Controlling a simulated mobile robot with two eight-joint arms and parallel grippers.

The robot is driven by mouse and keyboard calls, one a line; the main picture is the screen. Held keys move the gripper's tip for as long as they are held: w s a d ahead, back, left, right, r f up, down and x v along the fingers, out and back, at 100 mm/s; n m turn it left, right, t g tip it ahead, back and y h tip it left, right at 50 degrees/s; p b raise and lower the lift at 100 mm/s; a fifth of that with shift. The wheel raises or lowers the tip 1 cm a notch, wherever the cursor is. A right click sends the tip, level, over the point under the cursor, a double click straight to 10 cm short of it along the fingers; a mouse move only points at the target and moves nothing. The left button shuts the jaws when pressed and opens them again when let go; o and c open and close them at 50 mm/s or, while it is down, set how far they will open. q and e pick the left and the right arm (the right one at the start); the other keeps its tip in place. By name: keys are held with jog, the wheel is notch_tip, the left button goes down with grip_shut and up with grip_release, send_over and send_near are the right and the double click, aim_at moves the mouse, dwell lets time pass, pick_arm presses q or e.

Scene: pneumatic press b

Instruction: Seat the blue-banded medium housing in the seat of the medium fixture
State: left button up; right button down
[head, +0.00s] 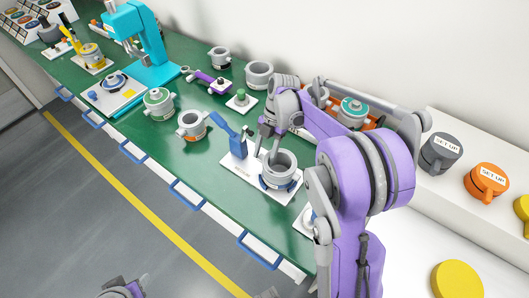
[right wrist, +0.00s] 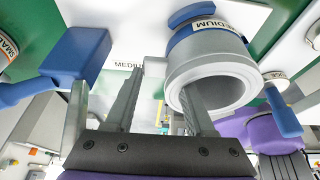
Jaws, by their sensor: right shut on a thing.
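The medium housing (head: 279,164) is a grey ring with a blue band low on its side. It stands over the right part of the medium fixture (head: 236,168), a white plate with a blue lever clamp (head: 235,143) at its left. The right wrist view shows the housing (right wrist: 222,58) close up with a "MEDIUM" label. My right gripper (head: 268,147) is shut on the housing's wall, one finger inside the ring and the other outside, as the right wrist view (right wrist: 160,80) shows. The seat under the housing is hidden, so I cannot tell how deep it sits. My left gripper does not show clearly.
An orange-banded housing (head: 193,125) and a green-banded housing (head: 159,104) stand left on the green bench (head: 200,165). A small green-topped fixture (head: 240,99) and a grey ring (head: 259,74) are behind. A turquoise press (head: 150,50) stands further left.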

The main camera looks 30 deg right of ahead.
jog(key=shift+f+b, duration=0.3)
jog(key=shift+f, duration=0.25)
jog(key=shift+c, duration=0.9)
grip_release()
jog(key=v, duration=1.1)
jog(key=shift+p, duration=0.35)
jog(key=shift+f, duration=0.1)
